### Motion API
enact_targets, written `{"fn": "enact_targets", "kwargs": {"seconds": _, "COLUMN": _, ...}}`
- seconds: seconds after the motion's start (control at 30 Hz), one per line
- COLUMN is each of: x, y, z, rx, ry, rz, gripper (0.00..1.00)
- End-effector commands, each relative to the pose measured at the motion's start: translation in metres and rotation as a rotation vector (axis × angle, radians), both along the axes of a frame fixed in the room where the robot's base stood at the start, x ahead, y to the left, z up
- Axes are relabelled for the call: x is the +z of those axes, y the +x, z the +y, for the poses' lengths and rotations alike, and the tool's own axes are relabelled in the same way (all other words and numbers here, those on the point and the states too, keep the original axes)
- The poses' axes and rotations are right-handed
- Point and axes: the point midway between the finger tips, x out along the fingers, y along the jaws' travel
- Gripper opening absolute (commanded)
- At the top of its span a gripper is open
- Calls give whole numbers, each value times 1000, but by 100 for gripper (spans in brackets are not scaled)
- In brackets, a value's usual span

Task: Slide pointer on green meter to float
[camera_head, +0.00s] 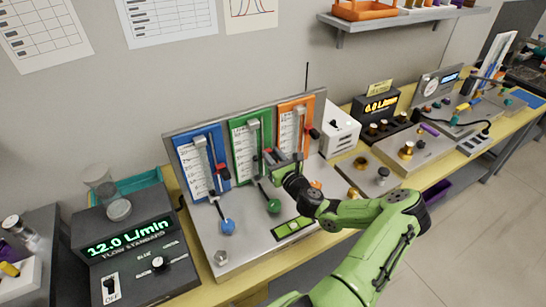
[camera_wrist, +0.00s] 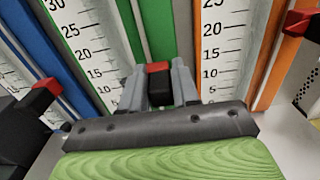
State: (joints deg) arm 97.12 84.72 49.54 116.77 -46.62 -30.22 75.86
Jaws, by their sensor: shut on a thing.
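The green meter (camera_head: 238,127) stands between the blue and orange meters on a metal panel. In the wrist view its green backing (camera_wrist: 184,28) and white scale fill the upper middle. My gripper (camera_head: 273,160) is at the lower right part of the green meter. In the wrist view my gripper (camera_wrist: 159,88) is shut on the green meter's pointer (camera_wrist: 158,68), a dark block with a red end showing between the fingers. The pointer is around the lower scale numbers, but its exact reading is unclear. I cannot make out the float; the fingers cover the lower part of the meter.
The blue meter's pointer (camera_wrist: 44,92) is close on the left, and the orange meter's pointer (camera_wrist: 300,22) is higher on the right. Valve knobs, including a green knob (camera_head: 273,206), stick up below the meters. The flow display (camera_head: 128,238) reads 12.0 L/min.

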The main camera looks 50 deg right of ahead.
Motion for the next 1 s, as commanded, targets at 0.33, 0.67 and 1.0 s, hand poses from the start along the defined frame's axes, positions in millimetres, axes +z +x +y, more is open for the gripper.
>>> {"fn": "enact_targets", "kwargs": {"seconds": 0.33, "x": -4, "y": 0, "z": 0, "rx": 0, "ry": 2, "rz": 5, "gripper": 36}}
{"fn": "enact_targets", "kwargs": {"seconds": 0.67, "x": -5, "y": -30, "z": 9, "rx": -2, "ry": 6, "rz": 5, "gripper": 36}}
{"fn": "enact_targets", "kwargs": {"seconds": 1.0, "x": -5, "y": -121, "z": 37, "rx": -4, "ry": 6, "rz": 4, "gripper": 36}}
